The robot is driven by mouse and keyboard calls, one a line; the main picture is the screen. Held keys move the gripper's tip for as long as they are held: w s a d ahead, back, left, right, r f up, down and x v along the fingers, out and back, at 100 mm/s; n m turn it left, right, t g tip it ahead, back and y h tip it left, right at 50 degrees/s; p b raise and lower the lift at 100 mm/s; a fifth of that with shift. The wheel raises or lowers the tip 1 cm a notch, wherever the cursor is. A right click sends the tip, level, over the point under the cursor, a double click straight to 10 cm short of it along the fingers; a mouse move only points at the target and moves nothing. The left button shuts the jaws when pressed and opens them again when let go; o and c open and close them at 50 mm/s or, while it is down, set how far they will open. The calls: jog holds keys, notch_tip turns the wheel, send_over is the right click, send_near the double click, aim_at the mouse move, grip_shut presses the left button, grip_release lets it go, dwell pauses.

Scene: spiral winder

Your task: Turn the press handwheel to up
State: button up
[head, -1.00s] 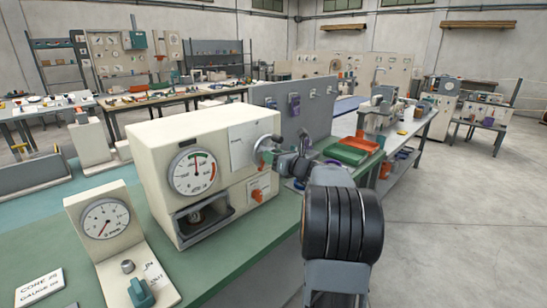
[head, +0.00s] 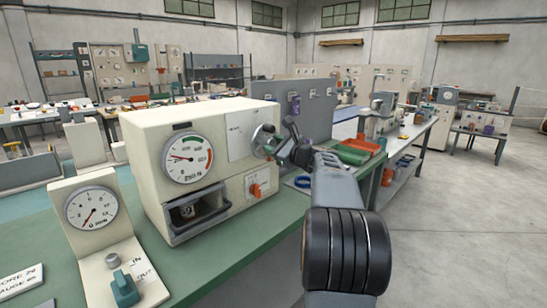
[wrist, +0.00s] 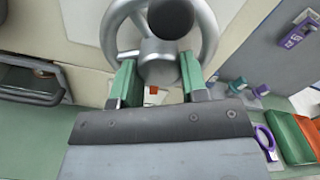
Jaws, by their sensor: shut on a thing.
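The press handwheel (head: 262,140) is a grey metal wheel on the right of the cream press box (head: 150,130). In the wrist view the handwheel (wrist: 207,35) shows as a ring with a dark round knob at the top. My gripper (wrist: 158,66) has its green fingers on either side of a grey cylindrical part in the wheel's lower middle; whether this is hub or handle I cannot tell. In the head view my gripper (head: 284,150) reaches the wheel from the right, partly hidden by my arm. The press dial (head: 188,159) has its needle pointing left.
An orange knob (head: 256,189) sits below the wheel. A smaller gauge stand (head: 91,210) is at the left. A grey panel (head: 328,98) rises behind my gripper, and green and orange trays (head: 352,155) lie to the right. Open floor is at the right.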

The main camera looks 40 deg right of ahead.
jog(key=n+b, duration=1.1)
jog(key=n, duration=0.1)
jog(key=shift+d+n, duration=0.1)
jog(key=shift+n, duration=0.3)
jog(key=n+b, duration=0.2)
jog(key=n, duration=0.1)
jog(key=shift+r+n, duration=0.1)
jog(key=shift+n, duration=0.3)
jog(key=n+b, duration=0.2)
jog(key=n, duration=0.2)
jog(key=shift+r, duration=0.1)
jog(key=n+b, duration=0.2)
jog(key=n, duration=0.3)
jog(key=n+b, duration=0.1)
jog(key=n, duration=0.3)
jog(key=shift+a+r, duration=0.1)
jog(key=shift+a, duration=0.1)
jog(key=shift+a+n+b, duration=0.1)
jog(key=shift+n+b, duration=0.3)
jog(key=shift+n, duration=1.6)
